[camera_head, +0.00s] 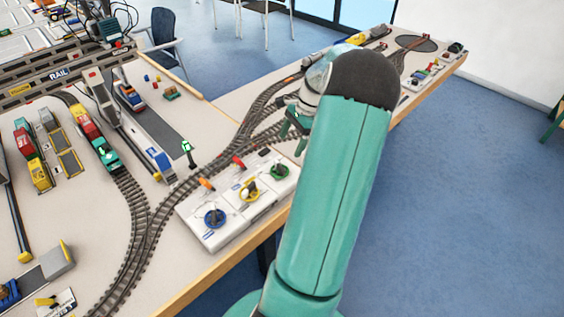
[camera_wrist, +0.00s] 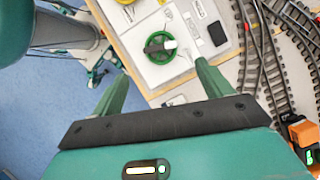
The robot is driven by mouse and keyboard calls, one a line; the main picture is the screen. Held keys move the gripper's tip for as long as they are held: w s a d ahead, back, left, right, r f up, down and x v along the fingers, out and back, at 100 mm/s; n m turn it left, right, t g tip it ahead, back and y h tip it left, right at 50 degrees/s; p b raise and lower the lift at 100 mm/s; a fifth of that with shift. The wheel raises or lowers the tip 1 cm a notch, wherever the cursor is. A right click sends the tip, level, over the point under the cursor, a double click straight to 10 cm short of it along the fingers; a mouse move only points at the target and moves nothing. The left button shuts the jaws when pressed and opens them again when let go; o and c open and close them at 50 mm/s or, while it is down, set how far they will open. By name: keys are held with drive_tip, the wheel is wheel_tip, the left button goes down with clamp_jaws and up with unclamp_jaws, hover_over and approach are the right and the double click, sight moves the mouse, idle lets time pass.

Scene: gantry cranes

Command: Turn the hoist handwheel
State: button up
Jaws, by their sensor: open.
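A white control panel (camera_head: 240,235) at the table's edge carries three small handwheels: a blue one (camera_head: 214,217), a yellow one (camera_head: 249,190) and a green one (camera_head: 279,171). I cannot read which is marked hoist. My gripper (camera_wrist: 162,77) is open and empty, apart from the wheel. In the head view my arm hides most of the gripper.
A green signal post (camera_head: 188,151) and curving tracks (camera_head: 150,225) lie close behind the panel. An orange model vehicle (camera_wrist: 303,132) is at the lower right of the wrist view. The floor (camera_head: 460,200) right of the table is clear.

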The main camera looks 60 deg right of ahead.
sight(279, 169)
drive_tip(key=x, duration=0.9)
drive_tip(key=c, duration=1)
